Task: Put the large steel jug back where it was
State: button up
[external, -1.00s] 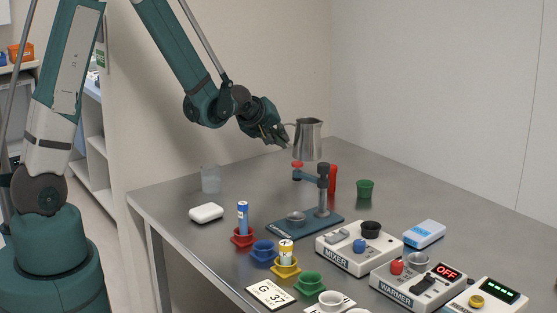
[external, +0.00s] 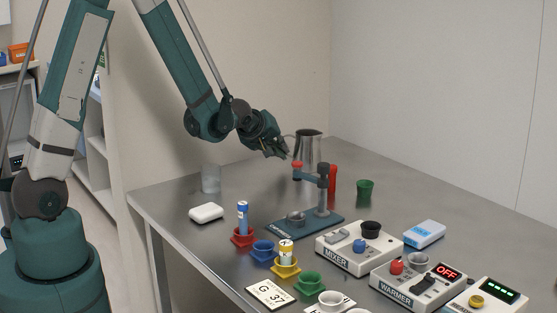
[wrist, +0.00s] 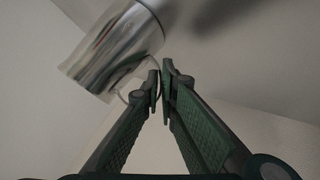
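The large steel jug (external: 308,147) is upright at the back of the table, behind the blue stand. My gripper (external: 286,152) is at its left, on the handle side. In the wrist view the jug (wrist: 112,48) fills the upper left, and my gripper's fingers (wrist: 161,84) are shut with the thin handle running in between the tips. The jug's base is hidden behind the stand's arm and red knob, so I cannot tell whether it touches the table.
The blue stand (external: 324,200) with its red-tipped arm is just in front of the jug. A red object (external: 333,180) and a green cup (external: 365,190) are to the right. A clear beaker (external: 210,179) stands left, and the tabletop between is clear.

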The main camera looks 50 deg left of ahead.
jog(key=o, duration=0.4)
jog(key=shift+o, duration=0.2)
jog(key=shift+r, duration=0.1)
jog(key=p+v, duration=0.2)
jog(key=v, duration=1)
jog(key=shift+p, duration=0.3)
dwell(0.5)
jog(key=shift+r, duration=0.1)
jog(key=s+d+r+m+g+h, duration=0.1)
jog(key=s+d+r+m, duration=0.3)
jog(key=s, duration=0.6)
jog(key=s+d+r+m+g+h, duration=0.1)
jog(key=s+d+r+m, duration=0.3)
jog(key=s, duration=0.7)
jog(key=s+d+r+m+h, duration=0.1)
jog(key=s+d+r+m, duration=0.3)
jog(key=s, duration=0.7)
jog(key=shift+d+r+m+g+h, duration=0.3)
jog(key=shift+d+r+g+h, duration=0.1)
jog(key=shift+d+r, duration=0.15)
